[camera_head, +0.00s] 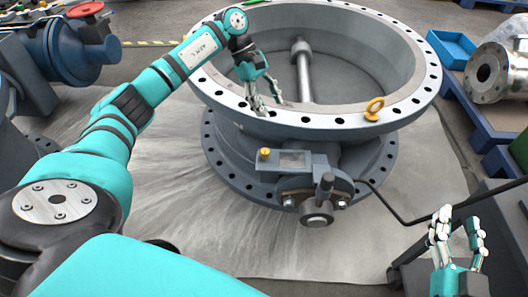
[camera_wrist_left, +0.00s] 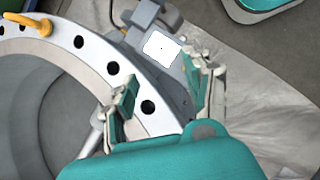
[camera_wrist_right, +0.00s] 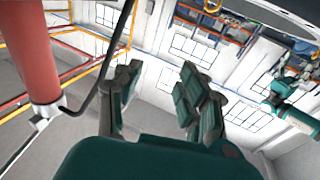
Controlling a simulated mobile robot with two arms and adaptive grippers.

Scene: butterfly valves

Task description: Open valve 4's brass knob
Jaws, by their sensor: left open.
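A large grey butterfly valve (camera_head: 330,125) stands flange-up on a pale sheet. A small brass knob (camera_head: 265,153) sits at the left end of the grey actuator box (camera_head: 293,160) on its near side. I cannot make out a valve number. My left gripper (camera_head: 263,108) is open and empty, fingers pointing down at the near-left flange rim, above and behind the knob. The left wrist view shows its spread fingers (camera_wrist_left: 165,85) over the flange and a white plate (camera_wrist_left: 161,48); the knob is not visible there. My right gripper (camera_head: 459,225) is open and empty at lower right.
A yellow lifting eye (camera_head: 374,108) stands on the rim. A black bent rod (camera_head: 400,218) crosses at right. A blue pump (camera_head: 75,48) with a red handwheel is at upper left; a flanged pipe part (camera_head: 492,72) is at upper right. A red column (camera_wrist_right: 35,55) shows beside my right gripper.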

